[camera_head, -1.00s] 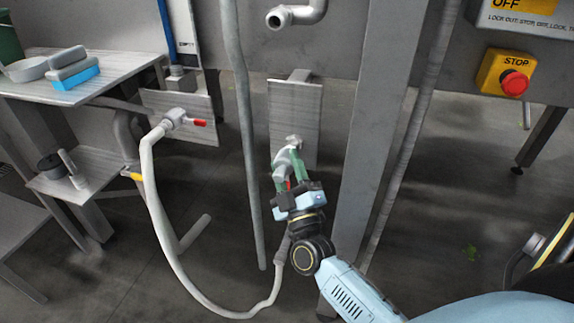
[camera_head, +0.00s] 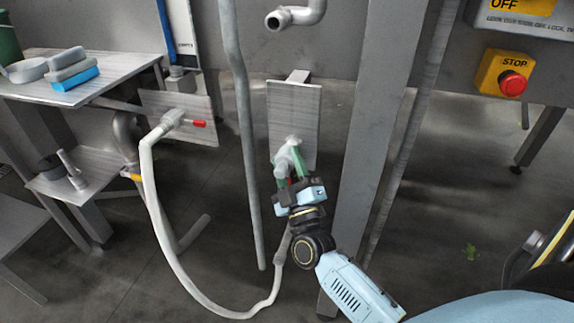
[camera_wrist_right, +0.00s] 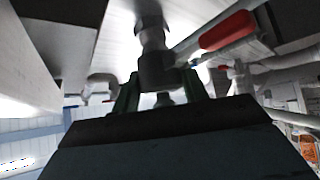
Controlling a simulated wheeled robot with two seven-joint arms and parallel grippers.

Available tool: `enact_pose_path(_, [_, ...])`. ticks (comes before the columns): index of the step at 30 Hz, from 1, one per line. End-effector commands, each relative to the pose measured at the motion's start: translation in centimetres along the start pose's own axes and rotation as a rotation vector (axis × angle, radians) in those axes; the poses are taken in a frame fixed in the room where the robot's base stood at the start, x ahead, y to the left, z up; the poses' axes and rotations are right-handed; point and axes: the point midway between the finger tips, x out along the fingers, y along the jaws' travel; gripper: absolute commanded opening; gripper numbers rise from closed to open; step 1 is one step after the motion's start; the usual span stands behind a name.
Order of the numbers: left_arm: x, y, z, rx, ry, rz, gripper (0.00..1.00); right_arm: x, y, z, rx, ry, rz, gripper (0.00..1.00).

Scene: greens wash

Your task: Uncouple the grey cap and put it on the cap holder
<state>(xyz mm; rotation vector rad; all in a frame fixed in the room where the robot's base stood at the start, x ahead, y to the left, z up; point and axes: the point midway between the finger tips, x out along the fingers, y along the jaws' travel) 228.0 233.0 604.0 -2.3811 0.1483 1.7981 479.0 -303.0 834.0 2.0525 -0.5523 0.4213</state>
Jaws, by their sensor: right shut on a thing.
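A grey fitting (camera_head: 292,142) with a red lever stands out from a metal plate (camera_head: 296,105) in the middle of the head view. My right gripper (camera_head: 291,166) has its green fingers closed around the lower, outer end of this fitting, which appears to be the grey cap (camera_head: 284,160). The wrist view shows the grey body (camera_wrist_right: 158,70) in line with the fingers and the red lever (camera_wrist_right: 228,30) above right. The fingers hide most of the cap, so I cannot tell whether it is still coupled. The cap holder cannot be clearly identified. My left gripper is out of view.
A pale hose (camera_head: 158,220) loops from the left valve (camera_head: 173,120) toward my right arm. A grey vertical pipe (camera_head: 243,150) is close left of the gripper, a steel post (camera_head: 372,130) right.

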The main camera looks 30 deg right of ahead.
Motion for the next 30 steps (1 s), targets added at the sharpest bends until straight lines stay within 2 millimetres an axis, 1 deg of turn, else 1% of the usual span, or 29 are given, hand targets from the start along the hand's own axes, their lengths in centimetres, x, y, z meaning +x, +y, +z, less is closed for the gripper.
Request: enact_pose_path(30, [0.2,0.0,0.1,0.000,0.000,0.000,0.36,1.9,0.0,1.8,0.000,0.000,0.001,0.16])
